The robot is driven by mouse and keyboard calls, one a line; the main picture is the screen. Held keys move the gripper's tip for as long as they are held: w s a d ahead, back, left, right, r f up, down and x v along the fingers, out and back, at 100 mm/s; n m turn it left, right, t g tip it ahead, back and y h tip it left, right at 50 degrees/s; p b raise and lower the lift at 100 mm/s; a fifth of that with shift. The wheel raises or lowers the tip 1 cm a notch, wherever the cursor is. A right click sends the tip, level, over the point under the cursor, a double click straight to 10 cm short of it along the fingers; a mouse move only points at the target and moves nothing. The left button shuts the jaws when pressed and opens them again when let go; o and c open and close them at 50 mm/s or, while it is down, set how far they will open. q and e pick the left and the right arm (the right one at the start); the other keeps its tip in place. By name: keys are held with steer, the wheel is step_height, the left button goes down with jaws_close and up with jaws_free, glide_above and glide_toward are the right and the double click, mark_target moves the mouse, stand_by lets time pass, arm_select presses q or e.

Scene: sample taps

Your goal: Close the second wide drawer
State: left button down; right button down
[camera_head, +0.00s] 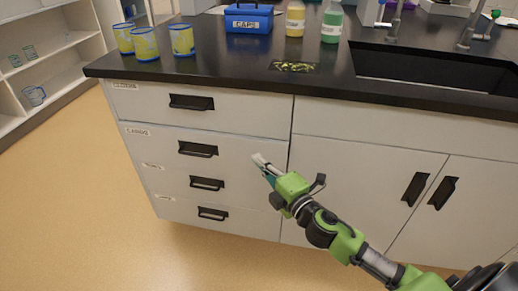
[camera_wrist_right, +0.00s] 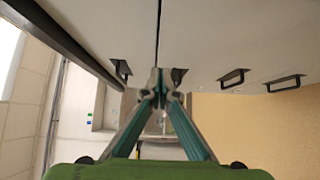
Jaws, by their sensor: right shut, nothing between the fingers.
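The second wide drawer (camera_head: 240,160) is the second from the top in the left stack of the white cabinet. It has a black handle (camera_head: 198,149) and a small label at its upper left. Its front looks flush or nearly flush with its neighbours; a small gap is hard to tell. My right gripper (camera_head: 258,158) is in front of this drawer's right part, right of the handle. Its fingers are together and empty, and its tips also show in the wrist view (camera_wrist_right: 158,76). Whether the tips touch the front cannot be told. My left gripper is not in view.
The top drawer (camera_head: 245,108) and two lower drawers look shut. Cupboard doors (camera_head: 350,190) are at the right. The black worktop (camera_head: 225,65) carries yellow-blue cups (camera_head: 145,44), a blue box (camera_head: 248,19) and bottles (camera_head: 332,22). The floor (camera_head: 70,200) at left is clear.

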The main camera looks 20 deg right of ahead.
mark_target(260, 142)
steer(key=w, duration=0.2)
steer(key=w+d, duration=0.1)
steer(key=w, duration=0.1)
steer(key=shift+w+d, duration=0.2)
steer(key=shift+w+d+b, duration=0.3)
steer(key=shift+w, duration=0.05)
steer(key=shift+w+d, duration=0.6)
steer(key=shift+w, duration=0.2)
steer(key=shift+d+r, duration=0.15)
steer(key=shift+w, duration=0.1)
